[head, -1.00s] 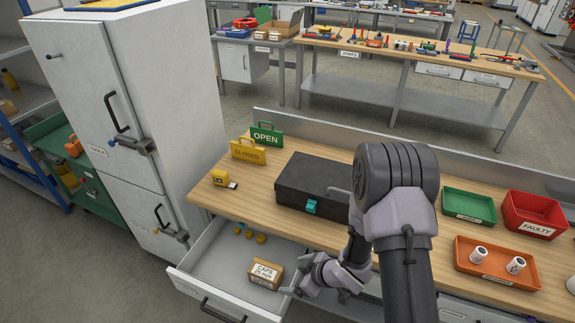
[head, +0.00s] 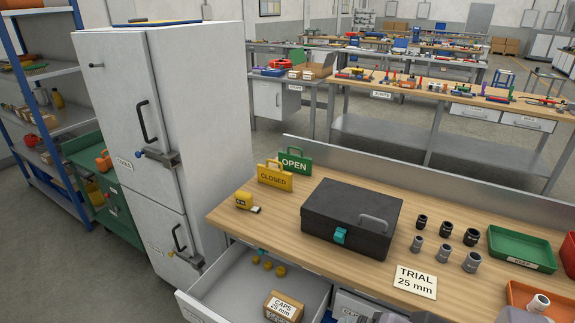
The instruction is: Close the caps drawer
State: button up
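The caps drawer (head: 228,290) is pulled out from under the wooden workbench, at the lower middle of the head view. Its grey inside shows, and its white front panel (head: 196,308) is cut by the bottom edge. A cardboard box labelled CAPS 25 mm (head: 284,307) sits inside.
A black toolbox (head: 345,222), OPEN (head: 295,162) and CLOSED (head: 274,177) signs, a tape measure (head: 245,201), grey and black fittings (head: 444,252), a TRIAL 25 mm card (head: 415,281) and a green tray (head: 520,248) are on the bench. A white cabinet (head: 200,110) stands left of the drawer.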

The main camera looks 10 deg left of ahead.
aim_at(235, 289)
jog(key=u, duration=1.2)
jog(key=j+z, duration=0.1)
jog(key=j, duration=0.25)
jog(key=i+j+z, duration=0.1)
jog(key=j, duration=0.3)
